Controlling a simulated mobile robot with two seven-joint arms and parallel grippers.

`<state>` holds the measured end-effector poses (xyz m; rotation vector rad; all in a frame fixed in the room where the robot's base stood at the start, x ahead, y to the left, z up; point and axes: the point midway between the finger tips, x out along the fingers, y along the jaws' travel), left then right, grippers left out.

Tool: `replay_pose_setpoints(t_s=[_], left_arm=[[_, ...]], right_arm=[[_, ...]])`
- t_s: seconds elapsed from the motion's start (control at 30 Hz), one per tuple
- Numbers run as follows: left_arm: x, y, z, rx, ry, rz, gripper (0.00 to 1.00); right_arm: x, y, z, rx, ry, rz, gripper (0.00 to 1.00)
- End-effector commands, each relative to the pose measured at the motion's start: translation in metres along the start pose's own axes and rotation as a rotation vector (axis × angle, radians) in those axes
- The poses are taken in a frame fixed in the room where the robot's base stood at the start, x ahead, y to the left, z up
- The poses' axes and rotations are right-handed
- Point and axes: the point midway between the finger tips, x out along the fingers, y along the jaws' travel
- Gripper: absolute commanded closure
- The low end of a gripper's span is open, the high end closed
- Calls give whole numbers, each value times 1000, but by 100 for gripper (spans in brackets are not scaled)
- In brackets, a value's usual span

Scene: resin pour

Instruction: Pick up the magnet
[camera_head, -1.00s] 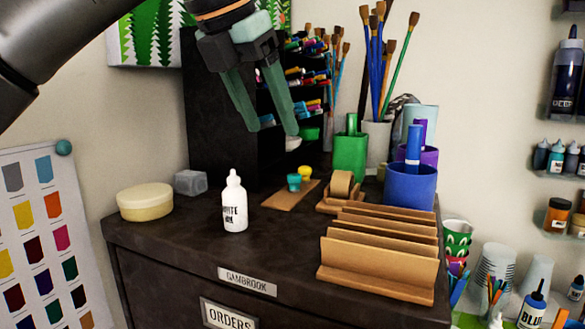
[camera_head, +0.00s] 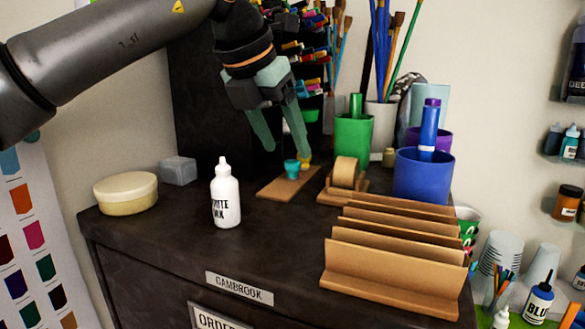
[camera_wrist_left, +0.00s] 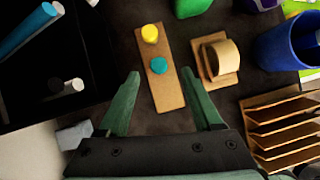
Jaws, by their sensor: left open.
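Two small round knobs that look like magnets, a teal one (camera_head: 291,169) and a yellow one (camera_head: 306,160), stand on a flat wooden strip (camera_head: 277,190) on the dark cabinet top. In the left wrist view the teal magnet (camera_wrist_left: 159,65) is nearer and the yellow magnet (camera_wrist_left: 150,33) is farther along the strip (camera_wrist_left: 170,98). My left gripper (camera_head: 287,155) is open and empty above the strip, fingers pointing down. In the wrist view the gripper (camera_wrist_left: 164,74) has its fingertips on either side of the teal magnet. A finger partly hides the yellow magnet in the head view. My right gripper is not in view.
A tape dispenser (camera_head: 344,174) stands just right of the strip, with a green cup (camera_head: 352,143) and a blue cup (camera_head: 423,178) behind. A cardboard rack (camera_head: 393,267) is in front right. A white bottle (camera_head: 225,197) stands left. A dark marker shelf (camera_head: 205,120) rises behind.

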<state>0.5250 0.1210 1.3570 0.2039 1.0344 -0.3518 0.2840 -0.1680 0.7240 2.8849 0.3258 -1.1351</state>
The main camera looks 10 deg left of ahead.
Motion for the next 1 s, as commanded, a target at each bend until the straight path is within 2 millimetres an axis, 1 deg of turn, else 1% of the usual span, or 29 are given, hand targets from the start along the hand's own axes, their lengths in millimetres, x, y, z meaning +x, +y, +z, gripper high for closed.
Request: replay_pose_setpoints(t_s=[0.03,0.1,0.23,0.33,0.53,1.0], left_arm=[[9,1,-1,1,6,1,34],[19,2,-1,1,5,0,34],[36,2,-1,0,3,0,34],[41,2,-1,-1,2,0,34],[41,2,-1,-1,1,0,34],[41,2,-1,-1,1,0,86]], right_arm=[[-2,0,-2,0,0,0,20],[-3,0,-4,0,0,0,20],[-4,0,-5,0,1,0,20],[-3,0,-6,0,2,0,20],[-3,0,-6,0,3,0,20],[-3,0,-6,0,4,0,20]])
